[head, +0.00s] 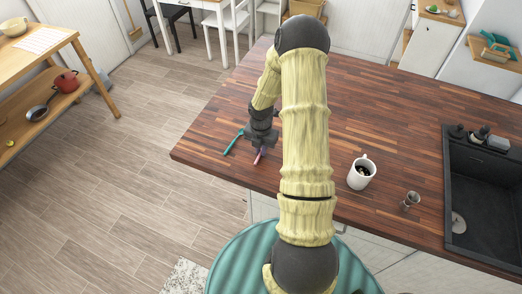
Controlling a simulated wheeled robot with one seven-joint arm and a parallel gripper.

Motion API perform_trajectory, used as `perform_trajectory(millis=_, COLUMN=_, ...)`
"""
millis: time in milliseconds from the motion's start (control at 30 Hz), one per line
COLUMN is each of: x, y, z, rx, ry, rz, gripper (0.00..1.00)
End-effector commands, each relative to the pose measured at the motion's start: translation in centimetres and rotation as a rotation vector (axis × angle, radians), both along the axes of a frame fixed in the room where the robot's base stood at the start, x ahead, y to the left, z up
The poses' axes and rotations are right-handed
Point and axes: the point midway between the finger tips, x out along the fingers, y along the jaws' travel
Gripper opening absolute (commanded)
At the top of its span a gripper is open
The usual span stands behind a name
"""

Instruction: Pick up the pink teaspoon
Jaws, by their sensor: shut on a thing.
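The pink teaspoon (258,156) is near the left front corner of the wooden counter. Only part of it shows; my gripper hides the rest. My gripper (260,144) points down over it and is shut on it. I cannot tell whether the spoon is clear of the counter top.
A teal utensil (234,142) lies just left of my gripper. A white mug (361,173) with dark contents and a small metal cup (410,200) stand to the right, before the dark sink (484,200). The counter (390,110) is clear in the middle.

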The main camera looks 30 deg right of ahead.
Motion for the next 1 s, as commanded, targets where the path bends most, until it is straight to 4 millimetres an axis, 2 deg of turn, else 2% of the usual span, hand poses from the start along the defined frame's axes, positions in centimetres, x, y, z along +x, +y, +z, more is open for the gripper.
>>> perform_trajectory(millis=167, x=0.1, y=-0.1, z=1.3, rx=-0.001, ry=-0.003, rz=-0.002, gripper=0.00)
perform_trajectory(millis=267, x=0.1, y=-0.1, z=2.8, rx=-0.002, ry=-0.004, rz=-0.002, gripper=0.00)
perform_trajectory(millis=500, x=0.0, y=-0.1, z=7.5, rx=-0.002, ry=-0.004, rz=-0.003, gripper=0.00)
perform_trajectory(millis=600, x=0.1, y=-0.1, z=9.0, rx=-0.001, ry=-0.003, rz=-0.002, gripper=0.00)
perform_trajectory(millis=733, x=0.0, y=0.0, z=9.9, rx=-0.001, ry=-0.001, rz=-0.001, gripper=0.00)
perform_trajectory(millis=1000, x=0.0, y=0.0, z=10.0, rx=0.000, ry=0.000, rz=0.000, gripper=0.00)
